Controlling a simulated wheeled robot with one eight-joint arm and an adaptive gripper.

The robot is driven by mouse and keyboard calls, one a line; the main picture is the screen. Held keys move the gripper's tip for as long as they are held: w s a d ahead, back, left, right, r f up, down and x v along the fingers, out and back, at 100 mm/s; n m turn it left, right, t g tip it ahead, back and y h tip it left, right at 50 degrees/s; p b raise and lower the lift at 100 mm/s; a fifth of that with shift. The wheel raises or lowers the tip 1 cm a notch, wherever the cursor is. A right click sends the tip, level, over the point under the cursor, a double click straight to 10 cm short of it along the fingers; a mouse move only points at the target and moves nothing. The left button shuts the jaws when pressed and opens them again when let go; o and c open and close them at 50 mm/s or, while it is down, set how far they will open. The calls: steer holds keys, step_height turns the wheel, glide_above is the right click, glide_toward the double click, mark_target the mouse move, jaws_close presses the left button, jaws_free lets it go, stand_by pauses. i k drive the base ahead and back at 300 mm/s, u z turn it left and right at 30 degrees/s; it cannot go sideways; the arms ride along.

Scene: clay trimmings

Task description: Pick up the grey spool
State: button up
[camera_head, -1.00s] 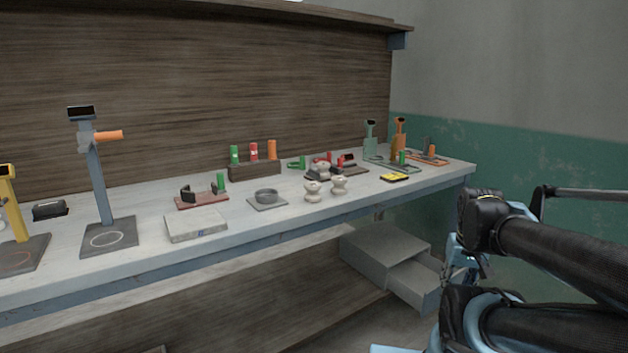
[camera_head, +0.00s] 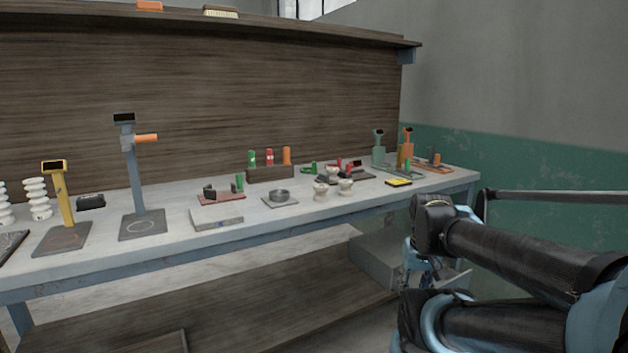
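Two pale, waisted spool-like pieces stand on the bench right of its middle, the left one (camera_head: 320,190) and the right one (camera_head: 345,187). A third pale piece (camera_head: 333,173) sits just behind them, partly covered. They look off-white to light grey, and I cannot tell which is the grey spool. A low grey round piece (camera_head: 279,195) rests on a flat grey plate to their left. My arm fills the lower right, apart from the bench; I cannot make out my gripper's fingers.
The long grey bench (camera_head: 275,229) carries a grey stand (camera_head: 133,172), a yellow stand (camera_head: 64,200), a pale flat block (camera_head: 216,219), a dark rack (camera_head: 270,174) with coloured cylinders and a yellow item (camera_head: 398,182). White coiled pieces (camera_head: 37,198) stand at far left. The front edge before the pale pieces is clear.

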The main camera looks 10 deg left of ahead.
mark_target(332, 173)
steer(key=u, duration=0.05)
steer(key=i, duration=1)
